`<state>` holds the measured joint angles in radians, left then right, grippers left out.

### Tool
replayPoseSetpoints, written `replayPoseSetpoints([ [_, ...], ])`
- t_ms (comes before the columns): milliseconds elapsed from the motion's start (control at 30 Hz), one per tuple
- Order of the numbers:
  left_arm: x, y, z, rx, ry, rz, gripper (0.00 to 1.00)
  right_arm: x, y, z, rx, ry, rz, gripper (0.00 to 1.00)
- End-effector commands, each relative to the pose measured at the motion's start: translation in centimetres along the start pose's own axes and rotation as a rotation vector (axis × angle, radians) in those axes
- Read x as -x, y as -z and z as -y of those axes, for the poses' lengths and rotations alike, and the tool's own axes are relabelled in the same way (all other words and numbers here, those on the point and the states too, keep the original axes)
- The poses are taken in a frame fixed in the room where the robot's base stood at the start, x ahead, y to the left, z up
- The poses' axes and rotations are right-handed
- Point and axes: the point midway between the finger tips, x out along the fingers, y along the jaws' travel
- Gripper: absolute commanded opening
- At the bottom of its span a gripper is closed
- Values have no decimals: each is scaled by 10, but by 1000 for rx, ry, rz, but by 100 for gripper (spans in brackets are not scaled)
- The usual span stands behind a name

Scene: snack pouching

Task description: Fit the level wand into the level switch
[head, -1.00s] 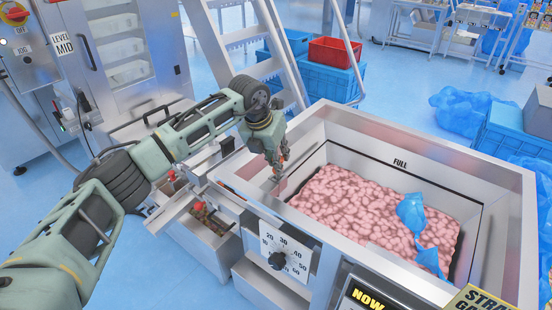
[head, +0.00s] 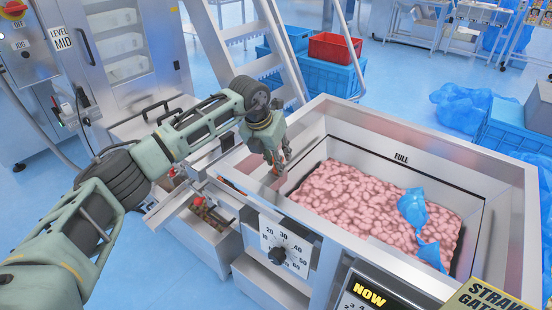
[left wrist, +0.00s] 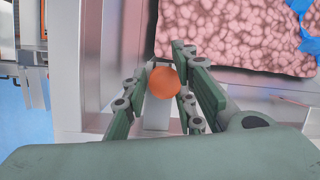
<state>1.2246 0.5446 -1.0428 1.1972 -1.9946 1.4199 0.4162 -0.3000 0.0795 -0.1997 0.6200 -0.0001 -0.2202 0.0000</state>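My left gripper (head: 278,162) points down over the left inner wall of the steel hopper (head: 460,150). It shows close up in the left wrist view (left wrist: 160,85), its two green fingers apart around an orange ball (left wrist: 163,82). The ball looks like part of the level wand; its rod cannot be made out. I cannot tell whether the fingers press on the ball. A pale metal piece (left wrist: 157,115) shows beneath the ball, beside the hopper wall. I cannot clearly identify the level switch. My right gripper is not in view.
Pink filling (head: 350,205) lies in the hopper below the FULL line, with blue film (head: 412,208) on it. A dial panel (head: 283,245) is on the hopper's front. A LEVEL MID sign (head: 62,42) is on the cabinet at left. Stairs (head: 240,32) stand behind.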

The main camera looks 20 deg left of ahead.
Motion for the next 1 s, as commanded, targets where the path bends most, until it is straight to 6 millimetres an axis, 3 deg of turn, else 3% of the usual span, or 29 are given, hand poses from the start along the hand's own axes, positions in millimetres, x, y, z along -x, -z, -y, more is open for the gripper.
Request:
replayPoseSetpoints([
  [100, 0, 0, 0, 0, 0, 0, 39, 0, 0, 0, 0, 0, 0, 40],
  [467, 4, 0, 0, 0, 0, 0, 39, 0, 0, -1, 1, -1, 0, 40],
  [567, 16, -1, 0, -1, 0, 3, 39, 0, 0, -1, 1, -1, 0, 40],
  [1000, 102, -1, 0, 0, 0, 2, 39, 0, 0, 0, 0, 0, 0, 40],
])
